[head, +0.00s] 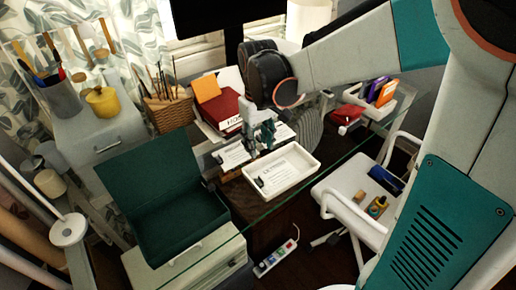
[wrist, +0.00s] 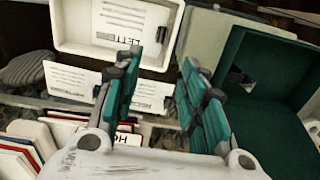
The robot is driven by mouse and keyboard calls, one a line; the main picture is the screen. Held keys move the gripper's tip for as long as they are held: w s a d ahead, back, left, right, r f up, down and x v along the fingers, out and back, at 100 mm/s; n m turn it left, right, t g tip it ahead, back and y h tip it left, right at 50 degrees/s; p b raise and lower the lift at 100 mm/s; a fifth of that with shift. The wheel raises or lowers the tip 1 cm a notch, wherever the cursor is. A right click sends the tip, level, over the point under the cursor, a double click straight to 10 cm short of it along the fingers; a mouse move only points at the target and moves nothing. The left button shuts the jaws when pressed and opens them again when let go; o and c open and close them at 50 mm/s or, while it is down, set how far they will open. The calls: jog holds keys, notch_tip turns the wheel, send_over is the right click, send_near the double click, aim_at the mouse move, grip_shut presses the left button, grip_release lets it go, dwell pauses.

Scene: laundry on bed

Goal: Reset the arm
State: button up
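My gripper (head: 258,137) hangs over the glass desk, behind the white tray and beside the white label cards. In the wrist view its two teal-padded fingers (wrist: 160,75) are spread apart, with nothing held between them. My arm reaches in from the right of the head view and bends down to the gripper.
A white tray (head: 313,162) with a printed card inside stands at the desk's front. An open dark green box (head: 170,247) is to its left. A red book (head: 217,108), a pencil basket (head: 168,112) and a monitor (head: 233,50) are behind. A white chair (head: 337,172) is at right.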

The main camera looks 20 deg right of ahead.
jog(key=shift+r, duration=0.15)
dwell(0.5)
jog(key=s+r+m+t, duration=0.1)
jog(key=s+r+t, duration=0.2)
jog(key=s, duration=0.4)
jog(key=s+r+m+t, duration=0.2)
jog(key=s+r+t, duration=0.2)
jog(key=s, duration=0.4)
